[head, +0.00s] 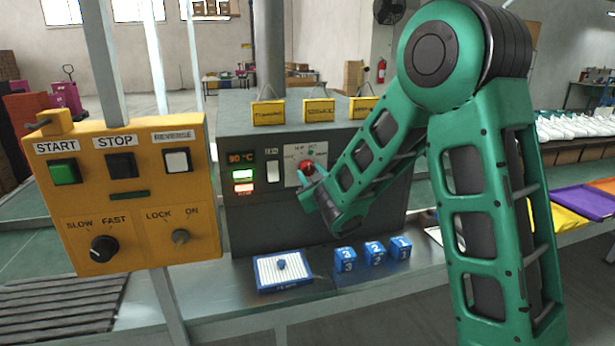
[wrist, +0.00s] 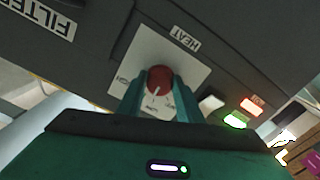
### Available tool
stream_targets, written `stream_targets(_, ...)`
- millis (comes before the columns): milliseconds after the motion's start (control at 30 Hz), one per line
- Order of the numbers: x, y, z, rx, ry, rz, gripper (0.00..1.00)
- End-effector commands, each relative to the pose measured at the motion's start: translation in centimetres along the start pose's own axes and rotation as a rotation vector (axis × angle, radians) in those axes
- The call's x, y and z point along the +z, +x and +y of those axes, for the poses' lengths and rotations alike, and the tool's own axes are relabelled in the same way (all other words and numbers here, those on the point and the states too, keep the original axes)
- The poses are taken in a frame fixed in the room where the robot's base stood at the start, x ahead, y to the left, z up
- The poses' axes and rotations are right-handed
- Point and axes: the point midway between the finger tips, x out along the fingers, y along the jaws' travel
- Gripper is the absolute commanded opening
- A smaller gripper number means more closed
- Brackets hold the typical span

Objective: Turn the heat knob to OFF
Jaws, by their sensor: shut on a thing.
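The red heat knob (head: 307,168) sits on a white dial plate (head: 293,178) on the front of the dark grey machine. My gripper (wrist: 160,88) is shut on the knob. In the head view my gripper (head: 310,183) reaches the dial from the lower right, and the arm covers part of the machine. The dial's small markings are partly hidden by the fingers, and I cannot tell which setting the knob points to.
A display (head: 241,157) reads about 80 °C, above a lit green and red indicator, beside a white rocker switch (head: 273,171). A yellow control box (head: 130,190) stands at left. A blue tray (head: 283,287) and blue numbered blocks (head: 373,253) lie on the bench below.

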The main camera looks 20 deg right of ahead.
Motion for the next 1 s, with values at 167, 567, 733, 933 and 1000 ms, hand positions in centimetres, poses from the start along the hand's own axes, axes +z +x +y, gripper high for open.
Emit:
stream_targets(167,-0.12,0.08,0.17,0.003,-0.169,0.002,0.1)
stream_targets(567,-0.18,0.1,0.17,0.003,-0.548,0.002,0.1)
stream_targets(733,-0.21,0.1,0.15,0.003,-0.698,0.002,0.1)
stream_targets(933,-0.25,0.09,0.08,0.001,-0.841,0.003,0.1)
stream_targets(1000,-0.24,0.09,0.09,0.002,-0.882,0.003,0.1)
